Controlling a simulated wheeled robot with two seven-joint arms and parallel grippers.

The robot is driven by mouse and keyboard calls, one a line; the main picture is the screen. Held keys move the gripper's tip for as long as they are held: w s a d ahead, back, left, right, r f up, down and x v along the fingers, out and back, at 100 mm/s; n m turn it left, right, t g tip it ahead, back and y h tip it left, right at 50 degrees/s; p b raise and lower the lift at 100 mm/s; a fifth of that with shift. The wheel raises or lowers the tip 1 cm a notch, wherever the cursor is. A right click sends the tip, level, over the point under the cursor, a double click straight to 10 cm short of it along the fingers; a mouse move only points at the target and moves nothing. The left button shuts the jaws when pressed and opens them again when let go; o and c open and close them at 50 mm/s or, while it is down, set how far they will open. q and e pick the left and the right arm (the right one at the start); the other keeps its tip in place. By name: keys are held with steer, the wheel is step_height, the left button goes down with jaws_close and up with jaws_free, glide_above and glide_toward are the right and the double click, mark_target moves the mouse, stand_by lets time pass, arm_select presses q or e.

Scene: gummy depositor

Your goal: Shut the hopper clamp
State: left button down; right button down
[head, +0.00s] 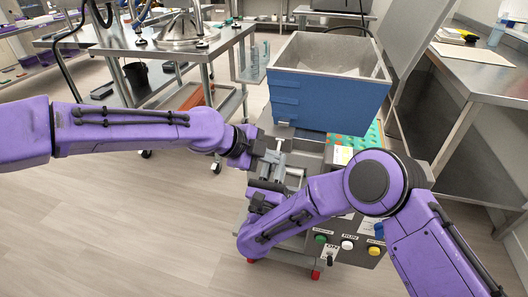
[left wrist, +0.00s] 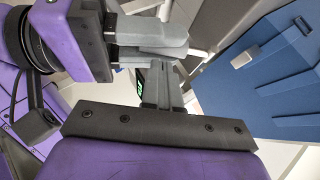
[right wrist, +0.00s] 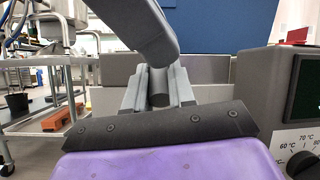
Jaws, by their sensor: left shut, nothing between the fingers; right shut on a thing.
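The blue hopper (head: 325,105) with a grey metal inside stands above the machine; its blue wall also fills the right of the left wrist view (left wrist: 268,85). A small metal catch (head: 283,124) shows at its front lower edge. In the right wrist view a thick dark grey bar, seemingly the clamp handle (right wrist: 143,28), slants down to my right gripper (right wrist: 158,85), which is shut on it. My left gripper (left wrist: 165,78) is shut and empty, close beside the right gripper's fingers (left wrist: 150,42). The arms and grippers hide most of the clamp in the head view.
The control panel (head: 347,243) with coloured buttons is at the machine's front, behind my right arm. A grey box with a temperature dial (right wrist: 308,140) is right of the right gripper. Steel tables stand at the left (head: 215,45) and right (head: 485,80). The floor at front left is clear.

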arm_select(q)
steer(key=shift+w+f, duration=0.25)
steer(key=shift+f, duration=0.05)
arm_select(e)
steer(key=shift+s+f, duration=0.1)
steer(key=shift+f, duration=0.05)
